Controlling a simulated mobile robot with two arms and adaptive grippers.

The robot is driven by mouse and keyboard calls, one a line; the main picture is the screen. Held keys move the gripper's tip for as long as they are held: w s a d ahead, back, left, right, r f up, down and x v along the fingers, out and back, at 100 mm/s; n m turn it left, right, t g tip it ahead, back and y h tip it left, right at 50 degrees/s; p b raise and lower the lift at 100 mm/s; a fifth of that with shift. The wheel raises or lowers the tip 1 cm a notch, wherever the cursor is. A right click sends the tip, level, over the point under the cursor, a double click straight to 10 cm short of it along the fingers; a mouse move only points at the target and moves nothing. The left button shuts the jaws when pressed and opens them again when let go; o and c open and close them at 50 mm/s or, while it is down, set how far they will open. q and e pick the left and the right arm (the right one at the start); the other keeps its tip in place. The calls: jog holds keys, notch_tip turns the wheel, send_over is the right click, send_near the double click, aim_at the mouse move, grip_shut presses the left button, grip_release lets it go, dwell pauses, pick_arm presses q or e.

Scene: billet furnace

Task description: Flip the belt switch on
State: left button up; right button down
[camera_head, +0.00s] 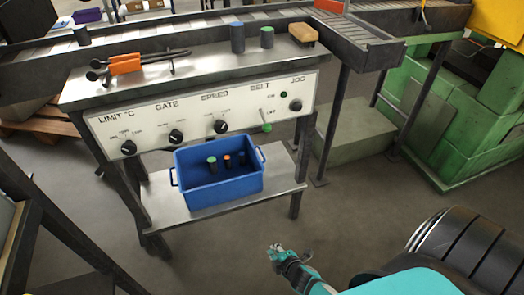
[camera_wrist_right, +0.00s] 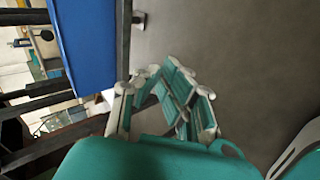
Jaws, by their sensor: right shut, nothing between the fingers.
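The belt switch (camera_head: 266,126) is a lever with a green tip under the word BELT on the white control panel (camera_head: 200,108). Its lever points down, toward the lower marking. My right gripper (camera_head: 276,252) is low over the floor, in front of the bench and well apart from the switch. In the right wrist view my right gripper (camera_wrist_right: 172,80) is shut with nothing held. The switch cannot be made out in that view. My left gripper does not show.
A blue crate (camera_head: 218,196) with several small cylinders stands on the lower shelf (camera_head: 159,208), below the panel. Black knobs and a green button (camera_head: 283,94) flank the switch. Tongs (camera_head: 140,62), cylinders and a wooden block (camera_head: 303,33) lie on top. Open floor lies in front.

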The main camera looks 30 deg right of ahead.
aim_at(264, 120)
jog(key=w+d+r+n+t+h+b, duration=0.1)
jog(key=w+d+r+n+t+b, duration=0.3)
jog(key=w+r+n+t+b, duration=0.45)
pick_arm(q)
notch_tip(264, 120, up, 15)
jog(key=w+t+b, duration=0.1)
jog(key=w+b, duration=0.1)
jog(key=b, duration=0.1)
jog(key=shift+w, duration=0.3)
pick_arm(e)
jog(key=w+r+n+t, duration=0.1)
jog(key=r+n, duration=0.3)
jog(key=r, duration=0.5)
jog(key=w+d+r+n, duration=0.1)
jog(key=r+n, duration=0.3)
jog(key=r, duration=0.6)
jog(key=shift+w+d+r+t, duration=0.25)
jog(key=shift+w+d+t, duration=0.1)
jog(key=shift+w, duration=0.3)
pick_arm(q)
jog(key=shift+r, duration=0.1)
pick_arm(e)
jog(key=shift+n, duration=0.25)
